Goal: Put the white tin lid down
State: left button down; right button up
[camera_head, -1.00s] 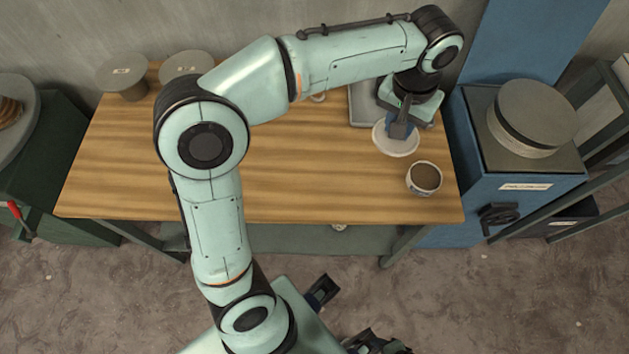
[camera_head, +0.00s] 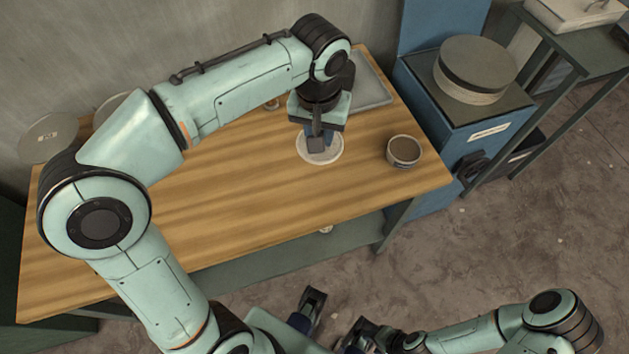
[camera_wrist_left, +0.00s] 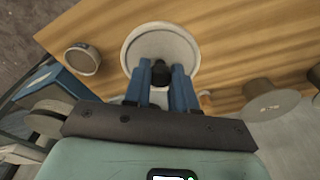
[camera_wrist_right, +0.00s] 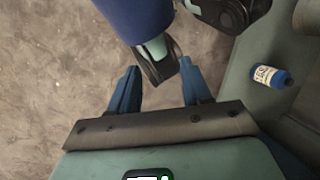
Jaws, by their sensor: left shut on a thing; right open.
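The white tin lid (camera_head: 335,157) is a round disc with a pale rim, over the middle right of the wooden table. My left gripper (camera_head: 318,140) points down over it and is shut on its middle; the fingers hide the spot they grip. In the left wrist view the lid (camera_wrist_left: 160,35) lies flat beyond the fingertips (camera_wrist_left: 162,75). I cannot tell whether it touches the table. The white tin (camera_head: 404,151) with brown contents stands upright and uncovered to its right, apart from it. My right gripper (camera_head: 335,320) is open and empty, low in front of the table.
The wooden table (camera_head: 260,205) is clear in front of the lid. A grey tray (camera_head: 375,90) lies behind it. A blue cabinet (camera_head: 425,130) stands right of the table. The right wrist view shows a blue bottle (camera_wrist_right: 270,76).

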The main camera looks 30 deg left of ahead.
pick_arm(q)
notch_tip(320, 180, down, 18)
jog(key=b, duration=0.3)
jog(key=shift+r, duration=0.25)
pick_arm(e)
jog(key=f, duration=0.1)
jog(key=w+f, duration=0.1)
jog(key=f, duration=0.1)
jog(key=shift+w+t, duration=0.1)
jog(key=shift+t, duration=0.2)
pick_arm(q)
jog(key=shift+f+b, duration=0.2)
jog(key=shift+b, duration=0.15)
jog(key=c, duration=0.9)
grip_release()
pick_arm(e)
jog(key=shift+f, duration=0.1)
pick_arm(q)
jog(key=shift+r, duration=0.1)
